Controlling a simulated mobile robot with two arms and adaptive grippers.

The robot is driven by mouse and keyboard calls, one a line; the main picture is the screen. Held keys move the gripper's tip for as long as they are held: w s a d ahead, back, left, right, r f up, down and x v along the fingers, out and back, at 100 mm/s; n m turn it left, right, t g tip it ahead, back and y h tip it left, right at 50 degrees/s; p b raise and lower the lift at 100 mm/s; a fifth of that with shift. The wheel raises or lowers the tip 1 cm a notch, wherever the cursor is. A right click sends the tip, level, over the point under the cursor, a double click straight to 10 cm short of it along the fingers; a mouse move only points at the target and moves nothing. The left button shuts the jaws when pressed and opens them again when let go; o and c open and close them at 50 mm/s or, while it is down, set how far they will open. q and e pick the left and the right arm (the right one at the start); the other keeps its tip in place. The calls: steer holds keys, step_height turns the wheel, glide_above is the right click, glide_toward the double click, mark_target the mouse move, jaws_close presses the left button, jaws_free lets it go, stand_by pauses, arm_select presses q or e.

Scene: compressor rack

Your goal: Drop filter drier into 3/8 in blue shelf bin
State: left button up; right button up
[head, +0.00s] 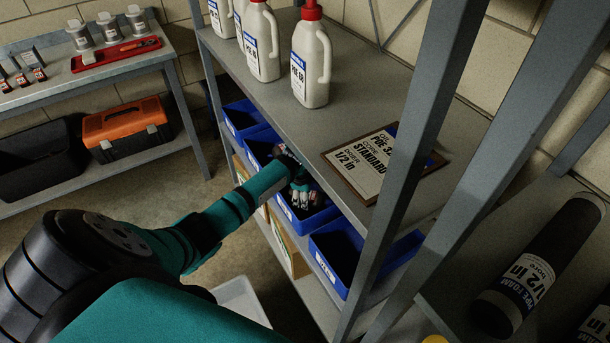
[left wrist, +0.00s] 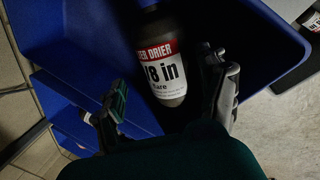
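The filter drier (left wrist: 166,76) is a dark cylinder with a red and white label whose readable part ends in "/8 in"; it lies inside a blue bin (left wrist: 268,30) in the left wrist view. My left gripper (left wrist: 174,88) has its fingers spread, one on each side of the drier, with visible gaps. In the head view, my left gripper (head: 301,188) is at a blue shelf bin (head: 312,222) in the middle of the row. The drier cannot be made out there. The small bin labels are unreadable. My right gripper is not in view.
More blue bins stand on both sides, including one at the right (head: 338,257). The upper shelf (head: 270,100), close above the gripper, holds white jugs (head: 311,65) and a sign board (head: 362,165). A grey upright (head: 405,150) stands at the right.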

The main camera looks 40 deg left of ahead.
arm_select(q)
steer(key=shift+r, duration=0.55)
steer(key=p+v, duration=0.1)
steer(key=v, duration=0.2)
steer(key=shift+w+r, duration=0.1)
steer(key=shift+r, duration=0.1)
steer(key=s+d, duration=0.4)
steer(key=s, duration=0.7)
steer(key=shift+d+p, duration=0.25)
steer(key=shift+p, duration=0.2)
steer(key=shift+s+f, duration=0.1)
